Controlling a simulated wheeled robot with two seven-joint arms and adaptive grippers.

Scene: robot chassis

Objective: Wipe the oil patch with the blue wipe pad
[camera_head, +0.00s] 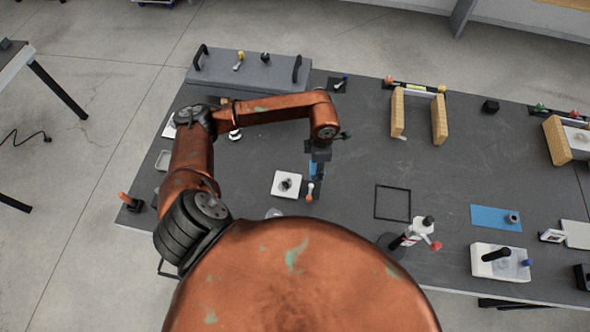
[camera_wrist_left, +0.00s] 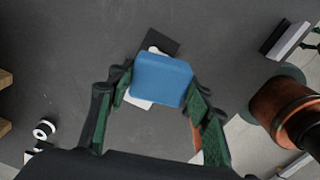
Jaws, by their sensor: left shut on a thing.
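My left gripper (camera_head: 318,158) is shut on the blue wipe pad (camera_wrist_left: 162,78). The pad sits between the two green-lined fingers in the left wrist view, and a small part of it shows below the gripper in the head view (camera_head: 316,169). The gripper is over the left-middle of the dark table; whether the pad touches anything beneath is not clear. A dark square and a white piece show partly behind the pad in the wrist view. I cannot make out the oil patch for certain. A thin black square outline (camera_head: 392,202) lies on the table to the right. My right gripper is not in view.
A white block with a dark knob (camera_head: 286,184) is near the gripper. A white bottle (camera_head: 420,231) stands front right, with a blue mat (camera_head: 496,218) beyond it. Wooden uprights (camera_head: 438,119) and a grey case (camera_head: 248,76) stand at the back. The table's centre has free room.

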